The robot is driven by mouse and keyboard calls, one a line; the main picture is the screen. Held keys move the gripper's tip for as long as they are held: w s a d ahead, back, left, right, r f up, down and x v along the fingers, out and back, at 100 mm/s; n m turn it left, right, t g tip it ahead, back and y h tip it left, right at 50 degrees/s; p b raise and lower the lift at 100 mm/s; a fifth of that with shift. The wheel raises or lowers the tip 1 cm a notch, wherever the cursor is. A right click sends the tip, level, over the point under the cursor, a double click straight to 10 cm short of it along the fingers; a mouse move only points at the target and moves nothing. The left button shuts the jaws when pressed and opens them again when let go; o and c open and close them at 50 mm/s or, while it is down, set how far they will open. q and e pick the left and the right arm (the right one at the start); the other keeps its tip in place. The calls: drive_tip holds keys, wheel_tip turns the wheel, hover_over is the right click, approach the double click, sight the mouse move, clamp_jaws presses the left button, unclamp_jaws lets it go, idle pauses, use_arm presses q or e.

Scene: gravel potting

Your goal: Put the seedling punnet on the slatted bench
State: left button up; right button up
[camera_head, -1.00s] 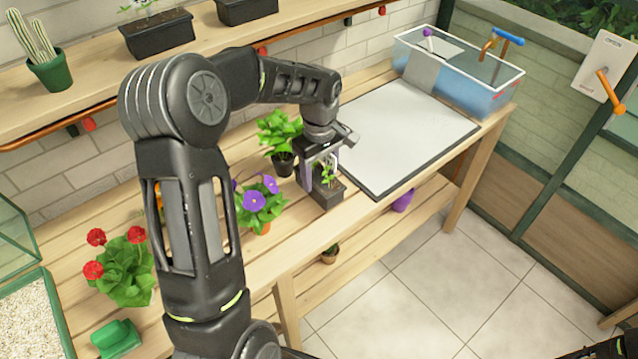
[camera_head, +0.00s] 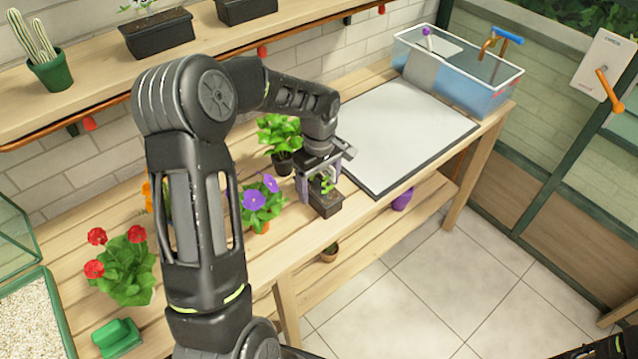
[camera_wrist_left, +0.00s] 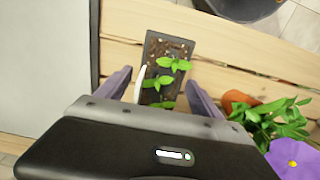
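The seedling punnet (camera_head: 328,207) is a small dark rectangular tray of soil with green seedlings and a white label. It stands upright on the slatted bench (camera_head: 190,262), close to its front edge. It also shows in the left wrist view (camera_wrist_left: 172,48), lying across pale slats. My left gripper (camera_head: 320,184) is over the punnet, its two purple-grey fingers on either side. In the left wrist view the fingers (camera_wrist_left: 160,92) are apart, with gaps between them and the punnet. My right gripper's fingers are not visible.
A potted green plant (camera_head: 283,160) stands just behind the punnet, and a purple-flowered plant (camera_head: 262,200) to its left. A white dark-rimmed mat (camera_head: 408,135) lies to the right, before a water tank (camera_head: 465,75). A red-flowered plant (camera_head: 125,265) is farther left.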

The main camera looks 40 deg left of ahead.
sight(319, 187)
use_arm(q)
wheel_tip(319, 187, up, 12)
drive_tip(key=shift+r+b, duration=0.2)
drive_tip(key=shift+b, duration=0.25)
idle(0.4)
idle(0.5)
